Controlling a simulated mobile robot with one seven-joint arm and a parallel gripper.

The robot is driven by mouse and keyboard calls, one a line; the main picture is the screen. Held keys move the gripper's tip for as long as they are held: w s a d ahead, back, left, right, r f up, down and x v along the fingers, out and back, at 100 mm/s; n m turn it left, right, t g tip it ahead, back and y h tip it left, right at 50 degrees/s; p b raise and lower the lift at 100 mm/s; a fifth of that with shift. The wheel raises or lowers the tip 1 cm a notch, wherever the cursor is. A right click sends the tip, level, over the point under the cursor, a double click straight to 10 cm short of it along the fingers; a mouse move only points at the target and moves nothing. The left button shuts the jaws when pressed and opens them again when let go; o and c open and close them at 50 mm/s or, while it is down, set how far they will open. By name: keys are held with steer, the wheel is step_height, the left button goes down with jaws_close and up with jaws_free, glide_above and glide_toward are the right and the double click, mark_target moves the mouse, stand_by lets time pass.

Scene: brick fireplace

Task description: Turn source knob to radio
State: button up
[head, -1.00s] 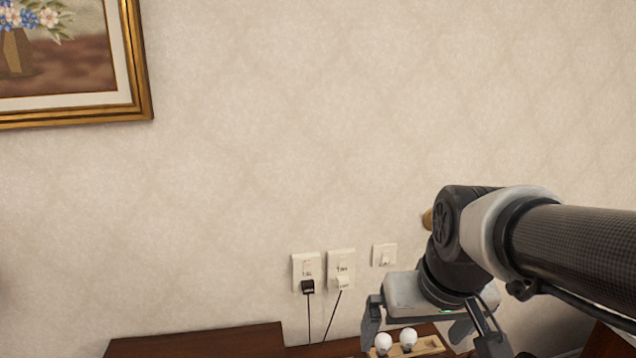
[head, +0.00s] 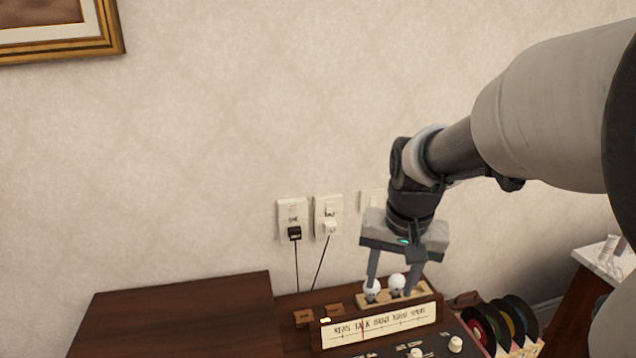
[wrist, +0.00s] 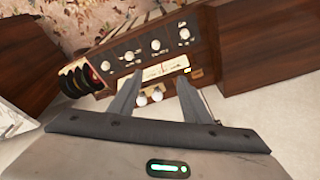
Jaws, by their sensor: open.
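A dark wooden console (head: 180,315) has a black control panel with white knobs at its front; a left knob (head: 416,353) and a right knob (head: 455,343) show at the lower edge of the head view. In the wrist view, several knobs line the panel, among them one knob (wrist: 155,45) near the middle. I cannot read which one is the source knob. My gripper (head: 391,287) is open and points down behind the lit dial strip (head: 378,326), around two white bulb-like parts (head: 384,287). The fingers do not touch any panel knob.
A rack of records (head: 503,325) stands right of the console. Wall outlets (head: 328,215) with two cords are behind it. A raised wooden lid or top lies at the left. A side table (head: 610,256) is at the far right.

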steer(key=w+f+m+b, duration=0.1)
steer(key=w+f+b, duration=0.1)
steer(key=f, duration=1)
steer(key=w+d+f+m+g+b, duration=0.1)
steer(key=w+f+b, duration=0.1)
steer(key=f, duration=1)
steer(key=w+f+g+b, duration=0.1)
steer(key=w+f+b, duration=0.1)
steer(key=f, duration=1)
steer(key=shift+w+d+m, duration=0.3)
steer(key=shift+w+m, duration=0.1)
steer(key=shift+w, duration=0.35)
steer(key=shift+c, duration=0.2)
steer(key=c, duration=1)
